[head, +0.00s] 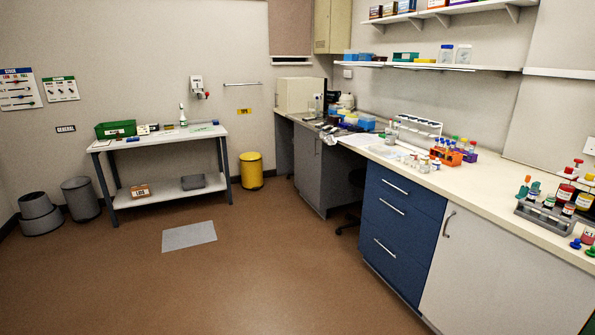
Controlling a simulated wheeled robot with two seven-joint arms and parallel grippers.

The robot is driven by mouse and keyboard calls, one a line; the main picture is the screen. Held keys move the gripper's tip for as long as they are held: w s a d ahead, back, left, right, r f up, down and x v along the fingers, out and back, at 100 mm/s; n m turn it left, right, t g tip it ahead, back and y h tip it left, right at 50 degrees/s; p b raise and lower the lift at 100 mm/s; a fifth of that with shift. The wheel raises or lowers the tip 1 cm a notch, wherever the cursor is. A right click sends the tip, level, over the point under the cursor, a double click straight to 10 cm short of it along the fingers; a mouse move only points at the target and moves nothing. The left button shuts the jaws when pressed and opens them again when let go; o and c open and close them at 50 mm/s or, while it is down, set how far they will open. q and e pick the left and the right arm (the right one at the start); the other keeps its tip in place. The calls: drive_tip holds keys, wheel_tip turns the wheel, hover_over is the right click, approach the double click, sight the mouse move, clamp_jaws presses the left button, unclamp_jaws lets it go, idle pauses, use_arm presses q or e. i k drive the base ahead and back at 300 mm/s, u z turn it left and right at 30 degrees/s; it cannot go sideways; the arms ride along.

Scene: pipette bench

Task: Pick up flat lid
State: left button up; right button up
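I cannot clearly make out a flat lid in the head view. A flat grey rectangular sheet (189,236) lies on the brown floor in front of the white side table; I cannot tell whether it is a lid or a mat. A green box (116,129) stands at the left end of the side table (160,139), with small items beside it too small to identify. Several small white items lie on the long bench (470,192), also too small to tell apart. Neither of my grippers shows in this view.
The bench on the right has blue drawers (399,230), an orange tube rack (447,156) and a grey bottle rack (545,218). A yellow bin (251,171) stands right of the side table. Dark bins (80,199) stand left. The middle floor is clear.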

sight(378, 150)
drive_tip(key=u, duration=0.55)
drive_tip(key=i, duration=3.95)
drive_tip(key=z, duration=1.4)
drive_tip(key=i, duration=1.1)
drive_tip(key=z, duration=0.8)
